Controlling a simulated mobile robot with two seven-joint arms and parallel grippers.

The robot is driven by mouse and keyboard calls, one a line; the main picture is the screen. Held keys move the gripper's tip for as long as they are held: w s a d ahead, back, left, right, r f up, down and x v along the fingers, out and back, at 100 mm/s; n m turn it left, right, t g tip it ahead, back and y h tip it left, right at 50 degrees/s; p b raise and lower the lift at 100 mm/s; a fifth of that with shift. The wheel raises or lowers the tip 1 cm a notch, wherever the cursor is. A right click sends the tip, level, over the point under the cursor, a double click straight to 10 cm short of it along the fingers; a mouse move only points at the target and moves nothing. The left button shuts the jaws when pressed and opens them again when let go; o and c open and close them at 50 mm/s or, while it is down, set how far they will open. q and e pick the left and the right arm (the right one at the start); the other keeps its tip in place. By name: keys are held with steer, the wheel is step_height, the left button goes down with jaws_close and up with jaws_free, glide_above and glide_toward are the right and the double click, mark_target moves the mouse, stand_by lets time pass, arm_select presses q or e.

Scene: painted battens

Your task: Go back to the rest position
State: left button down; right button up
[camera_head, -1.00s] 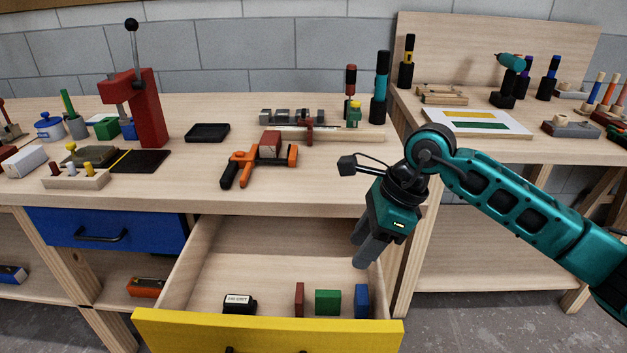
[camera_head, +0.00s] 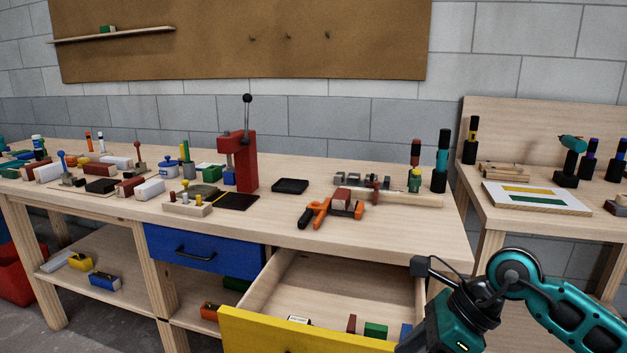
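My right arm (camera_head: 560,305) comes in from the lower right, its wrist (camera_head: 455,325) bent down beside the right end of the open yellow drawer (camera_head: 290,335). The fingers of my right gripper are below the picture's edge, so the gripper itself is out of sight. My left arm and gripper are not in view. In the drawer, a red block (camera_head: 351,324), a green block (camera_head: 375,331) and a blue block (camera_head: 405,331) stand near the front, with a small white-labelled item (camera_head: 298,320) to their left.
The workbench (camera_head: 270,225) carries a red press (camera_head: 240,160), an orange clamp (camera_head: 320,212), a black tray (camera_head: 290,186) and several blocks. The blue drawer (camera_head: 205,248) is shut. A second bench (camera_head: 480,205) stands at the right. A red bin (camera_head: 15,272) is on the floor at far left.

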steer(key=s+a+r+m+t+y+p, duration=0.35)
steer(key=a+r+m+y, duration=0.45)
steer(key=a+m+y, duration=0.35)
steer(key=w+d+f+m+t+h+p, duration=0.1)
steer(key=d+f+m+t+h, duration=0.45)
steer(key=m, duration=0.85)
steer(key=w+d+f+m+t+h+p, duration=0.1)
steer(key=d+f+m+t+h, duration=0.5)
steer(key=m, duration=0.7)
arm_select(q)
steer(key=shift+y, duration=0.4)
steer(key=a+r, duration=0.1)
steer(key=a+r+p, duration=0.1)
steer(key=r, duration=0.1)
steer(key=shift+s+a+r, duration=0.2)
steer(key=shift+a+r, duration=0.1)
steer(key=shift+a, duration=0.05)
arm_select(e)
steer(key=s+d+f+m+g+h, duration=0.1)
steer(key=s+f+m+g+h, duration=0.1)
steer(key=s+f+m, duration=0.2)
steer(key=s+d+f+m+g+h, duration=0.2)
steer(key=s+f+m+h, duration=0.1)
steer(key=s+f+m, duration=0.2)
step_height(320, 180, down, 2)
steer(key=shift+s+d+f+g, duration=0.25)
steer(key=shift+s+g, duration=0.15)
steer(key=shift+s, duration=0.35)
